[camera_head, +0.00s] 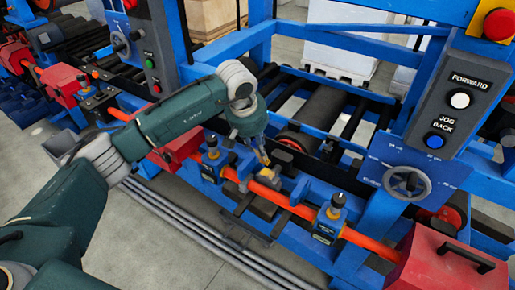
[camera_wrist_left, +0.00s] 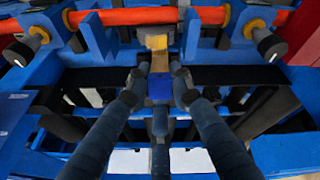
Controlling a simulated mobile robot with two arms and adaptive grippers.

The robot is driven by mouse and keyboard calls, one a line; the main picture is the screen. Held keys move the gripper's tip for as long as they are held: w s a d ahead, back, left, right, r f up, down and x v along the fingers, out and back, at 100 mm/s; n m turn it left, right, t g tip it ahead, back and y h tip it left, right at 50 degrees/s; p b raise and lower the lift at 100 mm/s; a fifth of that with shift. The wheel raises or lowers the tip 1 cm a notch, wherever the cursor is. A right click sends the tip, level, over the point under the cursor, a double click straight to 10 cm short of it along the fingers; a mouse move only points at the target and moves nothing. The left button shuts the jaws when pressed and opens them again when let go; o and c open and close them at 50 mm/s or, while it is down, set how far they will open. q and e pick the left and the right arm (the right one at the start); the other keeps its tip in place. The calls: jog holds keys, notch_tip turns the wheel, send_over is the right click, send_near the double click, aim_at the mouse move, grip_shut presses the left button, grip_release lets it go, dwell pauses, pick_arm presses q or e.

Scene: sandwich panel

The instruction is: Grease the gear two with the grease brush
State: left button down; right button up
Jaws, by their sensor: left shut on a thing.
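My left gripper (camera_head: 263,146) comes down over the blue machine frame near the middle of the head view. In the left wrist view its two fingers (camera_wrist_left: 156,72) close around the grease brush (camera_wrist_left: 159,87). The brush has a blue part between the fingers and a pale, yellowish end pointing away towards the orange shaft. In the head view only a small yellowish bit of the brush (camera_head: 265,158) shows below the fingers. I cannot tell whether its end touches anything. No gear can be clearly made out as gear two. My right gripper is not in view.
The orange shaft (camera_head: 300,209) runs diagonally past the gripper. A dark-knobbed post (camera_head: 336,206) and a red housing (camera_head: 448,262) stand to its right. A handwheel (camera_head: 407,182) and button panel (camera_head: 452,107) are at the right.

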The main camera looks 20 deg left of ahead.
pick_arm(q)
jog(key=shift+p+v, duration=0.3)
jog(key=shift+v, duration=0.65)
jog(key=shift+w+r, duration=0.25)
jog(key=shift+r, duration=0.1)
jog(key=shift+d, duration=0.1)
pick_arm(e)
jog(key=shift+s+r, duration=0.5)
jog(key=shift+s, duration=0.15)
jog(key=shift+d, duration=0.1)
pick_arm(q)
jog(key=shift+s+d+f+g, duration=0.1)
jog(key=shift+d+f+g, duration=0.15)
jog(key=shift+d, duration=0.25)
jog(key=shift+s+d+f+g, duration=0.15)
jog(key=shift+d+f, duration=0.1)
jog(key=shift+d, duration=0.25)
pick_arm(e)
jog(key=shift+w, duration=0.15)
